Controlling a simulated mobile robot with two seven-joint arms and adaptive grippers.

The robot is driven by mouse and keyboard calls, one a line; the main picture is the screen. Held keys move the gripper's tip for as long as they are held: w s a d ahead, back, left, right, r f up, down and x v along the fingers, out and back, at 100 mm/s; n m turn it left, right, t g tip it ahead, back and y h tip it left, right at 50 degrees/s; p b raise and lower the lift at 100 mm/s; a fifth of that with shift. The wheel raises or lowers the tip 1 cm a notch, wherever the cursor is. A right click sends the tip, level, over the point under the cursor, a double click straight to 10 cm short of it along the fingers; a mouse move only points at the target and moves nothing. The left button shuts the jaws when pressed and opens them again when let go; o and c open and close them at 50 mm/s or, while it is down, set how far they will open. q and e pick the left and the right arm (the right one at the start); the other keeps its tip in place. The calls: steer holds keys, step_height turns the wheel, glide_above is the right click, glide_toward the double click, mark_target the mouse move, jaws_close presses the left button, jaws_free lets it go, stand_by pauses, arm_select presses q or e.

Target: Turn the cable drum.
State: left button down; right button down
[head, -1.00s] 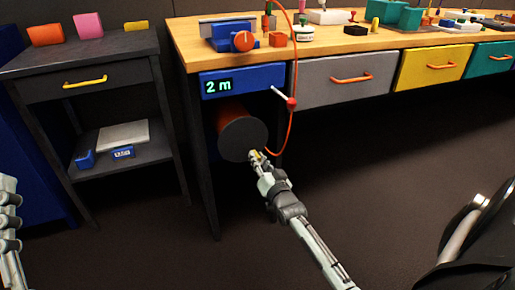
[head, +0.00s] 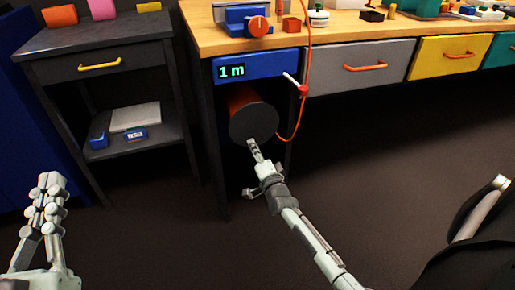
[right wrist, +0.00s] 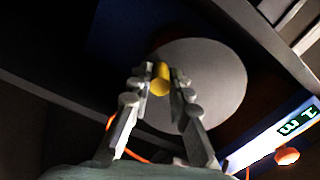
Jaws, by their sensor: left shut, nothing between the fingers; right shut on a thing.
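The cable drum (head: 254,122) hangs under the bench beside the left leg, with a dark round end disc and orange cable wound behind it. In the right wrist view the grey disc (right wrist: 215,80) fills the middle, with a yellow handle (right wrist: 160,80) near its edge. My right gripper (head: 252,146) is at the bottom of the disc. In the wrist view its fingers (right wrist: 160,72) are shut on the yellow handle, one on each side. My left gripper (head: 52,185) is shut and empty at the lower left, away from the drum.
A blue display panel (head: 255,66) above the drum reads "1 m". An orange cable (head: 301,121) loops from the bench top down beside the drum, past a red-and-white lever (head: 302,89). A dark side table (head: 100,42) stands left. The floor in front is clear.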

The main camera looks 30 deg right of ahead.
arm_select(q)
steer(key=shift+w+f, duration=0.1)
steer(key=shift+f, duration=0.1)
arm_select(e)
steer(key=shift+a+m, duration=0.2)
steer(key=shift+m, duration=0.1)
steer(key=c, duration=1.4)
jaws_free()
arm_select(q)
steer(key=shift+f, duration=0.15)
arm_select(e)
steer(key=v, duration=1.2)
steer(key=shift+s, duration=0.1)
